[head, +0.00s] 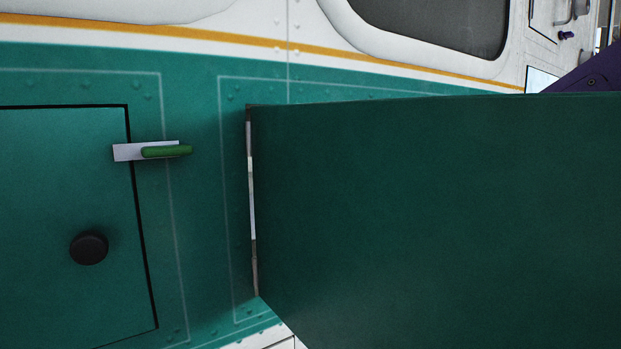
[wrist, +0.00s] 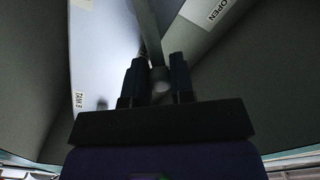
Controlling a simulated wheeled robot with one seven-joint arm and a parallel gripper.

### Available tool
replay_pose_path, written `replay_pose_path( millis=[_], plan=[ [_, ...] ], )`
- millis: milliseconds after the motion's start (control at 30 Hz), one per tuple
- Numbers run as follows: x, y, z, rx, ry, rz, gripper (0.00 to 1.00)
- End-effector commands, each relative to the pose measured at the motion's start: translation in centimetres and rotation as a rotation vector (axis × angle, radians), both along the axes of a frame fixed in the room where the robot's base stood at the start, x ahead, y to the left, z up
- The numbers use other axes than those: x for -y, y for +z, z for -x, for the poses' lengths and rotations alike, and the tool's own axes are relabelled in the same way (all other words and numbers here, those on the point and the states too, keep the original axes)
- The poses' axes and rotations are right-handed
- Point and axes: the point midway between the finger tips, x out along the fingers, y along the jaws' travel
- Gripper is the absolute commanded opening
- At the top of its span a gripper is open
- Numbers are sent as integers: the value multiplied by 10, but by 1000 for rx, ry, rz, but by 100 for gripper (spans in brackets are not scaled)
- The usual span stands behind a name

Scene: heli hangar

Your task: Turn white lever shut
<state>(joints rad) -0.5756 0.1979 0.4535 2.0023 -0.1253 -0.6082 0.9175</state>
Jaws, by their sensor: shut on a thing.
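In the wrist view, the white lever (wrist: 149,34) shows as a pale bar coming down from the top, looking grey in the shade. Its rounded end lies between the two dark fingers of my gripper (wrist: 158,60). My gripper is shut on it. A label reading "OPEN" (wrist: 221,10) is to the right of the lever, and a "TANK" label (wrist: 79,102) is on a pale panel at the left. In the head view, neither the lever nor my gripper shows; the open green door (head: 430,200) blocks the view there.
The open door stands out from the green helicopter side (head: 200,215) and fills the right half of the head view. To its left is a closed hatch (head: 50,190) with a black knob (head: 89,247) and a green-handled latch (head: 166,151). Dark walls closely flank my gripper.

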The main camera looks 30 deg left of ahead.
Motion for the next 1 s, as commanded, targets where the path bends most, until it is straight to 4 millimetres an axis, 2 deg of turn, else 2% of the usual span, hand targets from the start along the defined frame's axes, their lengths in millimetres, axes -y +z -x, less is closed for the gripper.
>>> replay_pose_path(
  millis=[500, 1000],
  plan=[
    [6, -27, -12, -411, -3, -210, 0],
    [7, -39, -13, -597, -2, -307, 0]
  ],
)
